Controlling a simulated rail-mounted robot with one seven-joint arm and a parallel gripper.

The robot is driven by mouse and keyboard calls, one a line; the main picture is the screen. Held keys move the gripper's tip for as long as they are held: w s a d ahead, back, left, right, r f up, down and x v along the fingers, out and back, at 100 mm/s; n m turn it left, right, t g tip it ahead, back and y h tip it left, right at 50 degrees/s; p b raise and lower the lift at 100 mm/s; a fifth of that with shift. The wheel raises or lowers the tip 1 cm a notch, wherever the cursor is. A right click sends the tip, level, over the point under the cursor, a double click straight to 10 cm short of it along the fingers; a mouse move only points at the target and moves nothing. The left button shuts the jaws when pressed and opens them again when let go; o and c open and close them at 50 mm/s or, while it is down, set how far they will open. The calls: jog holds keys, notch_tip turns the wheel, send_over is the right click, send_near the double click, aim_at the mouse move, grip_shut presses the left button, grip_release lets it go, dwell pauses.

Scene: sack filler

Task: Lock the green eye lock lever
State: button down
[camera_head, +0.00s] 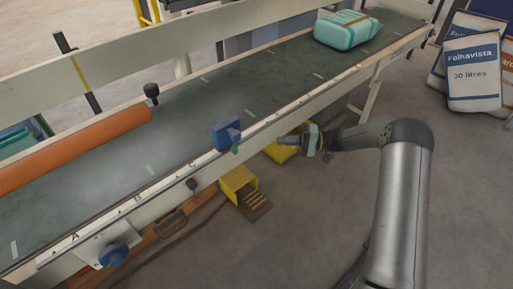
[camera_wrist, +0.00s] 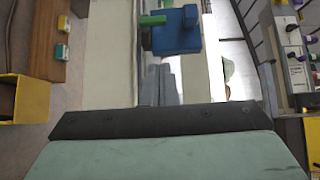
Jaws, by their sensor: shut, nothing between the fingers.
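A blue eye sensor block (camera_head: 227,134) is mounted on the near rail of the conveyor. A small green lever (camera_head: 236,149) shows at its lower right side. In the wrist view the blue block (camera_wrist: 177,34) is ahead of my fingers, with the green lever (camera_wrist: 153,20) sticking out to its left. My gripper (camera_head: 281,140) is to the right of the block, in front of the conveyor's side, its fingers pointing left toward it. In the wrist view the gripper fingers (camera_wrist: 160,84) are together and empty, apart from the lever. Whether the lever is locked I cannot tell.
The conveyor belt (camera_head: 195,105) carries a teal pack (camera_head: 346,30) at its far end. An orange roller (camera_head: 75,147) lies over the belt at left. A blue knob (camera_head: 113,254) and a yellow pedal box (camera_head: 239,184) are below the rail. Sacks (camera_head: 472,75) stand at right.

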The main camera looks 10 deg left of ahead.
jog(key=shift+w+d+f+y, duration=0.1)
jog(key=shift+w+f+y, duration=0.2)
jog(key=shift+w+f, duration=0.25)
jog(key=b, duration=0.2)
send_near(234, 147)
jog(key=w+a+f, duration=0.1)
jog(key=w+a, duration=0.3)
jog(key=s+a, duration=0.2)
jog(key=s, duration=0.1)
jog(key=shift+b, duration=0.35)
jog(key=shift+d+t, duration=0.2)
jog(key=shift+t, duration=0.1)
